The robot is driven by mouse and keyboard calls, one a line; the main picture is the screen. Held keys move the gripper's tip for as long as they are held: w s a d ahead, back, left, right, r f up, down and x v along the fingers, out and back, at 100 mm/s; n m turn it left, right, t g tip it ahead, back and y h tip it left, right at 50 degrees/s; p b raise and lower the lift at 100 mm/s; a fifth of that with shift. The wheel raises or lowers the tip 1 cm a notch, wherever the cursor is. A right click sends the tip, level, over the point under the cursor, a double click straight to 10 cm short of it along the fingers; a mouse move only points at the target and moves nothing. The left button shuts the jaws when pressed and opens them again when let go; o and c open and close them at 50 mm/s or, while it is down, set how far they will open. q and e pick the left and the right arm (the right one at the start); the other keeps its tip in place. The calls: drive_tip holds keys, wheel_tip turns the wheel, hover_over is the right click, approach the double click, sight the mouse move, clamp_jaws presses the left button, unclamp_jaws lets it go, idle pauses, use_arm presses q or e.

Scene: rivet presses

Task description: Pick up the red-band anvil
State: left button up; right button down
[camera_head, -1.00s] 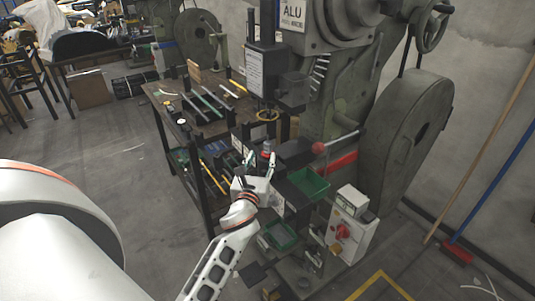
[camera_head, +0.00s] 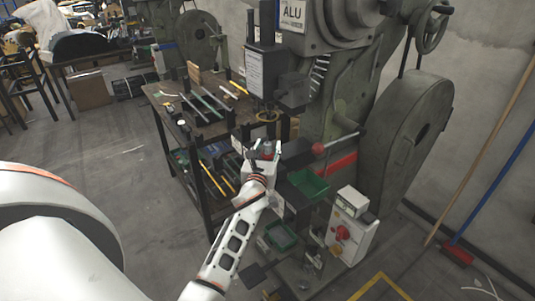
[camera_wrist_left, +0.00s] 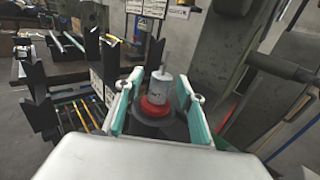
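The red-band anvil (camera_wrist_left: 158,90) is a small pale cylinder with a thin pin on top and a red band around its lower part. In the left wrist view it stands upright on a dark round base, between the teal pads of my left gripper (camera_wrist_left: 160,80). The fingers are apart, one on each side of it, and I see no clear contact. In the head view my left gripper (camera_head: 264,152) is at the front of the press, with the anvil's top (camera_head: 267,147) small between its fingers. My right gripper is not in view.
The rivet press (camera_head: 330,95) rises behind the gripper. A red-knobbed lever (camera_head: 318,148) and a green bin (camera_head: 309,184) are close on the right. Dark V-shaped holders (camera_wrist_left: 40,105) stand left of the fingers. A workbench (camera_head: 160,92) with bars is at the left.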

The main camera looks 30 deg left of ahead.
use_arm(q)
clamp_jaws()
drive_tip(key=shift+r, duration=0.15)
